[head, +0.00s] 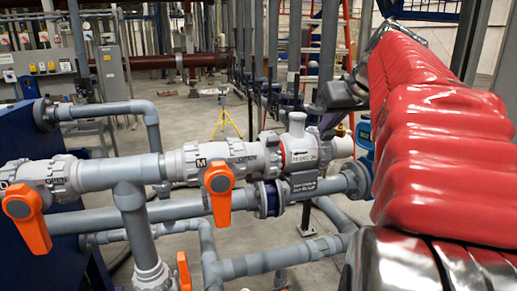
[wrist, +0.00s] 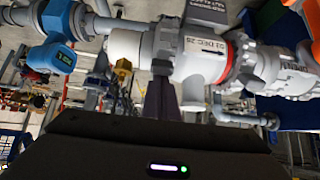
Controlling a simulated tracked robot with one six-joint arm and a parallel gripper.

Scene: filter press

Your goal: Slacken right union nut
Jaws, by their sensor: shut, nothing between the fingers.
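The grey ribbed union nut marked OPEN (head: 242,157) is on the right side of the ball valve with an orange handle (head: 217,198). The nut also shows at the right of the wrist view (wrist: 298,80). To its right is a grey fitting with a red ring (head: 299,153) and a white end section. My gripper (head: 327,121) is shut and empty, behind and above that fitting's right end, well right of the nut.
A blue gauge (head: 365,134) and a small brass fitting (wrist: 122,68) are close to my gripper. A lower pipe with a blue flange (head: 270,199) runs below. Another orange-handled valve (head: 27,212) is at left. Open floor lies behind, with a yellow tripod (head: 227,118).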

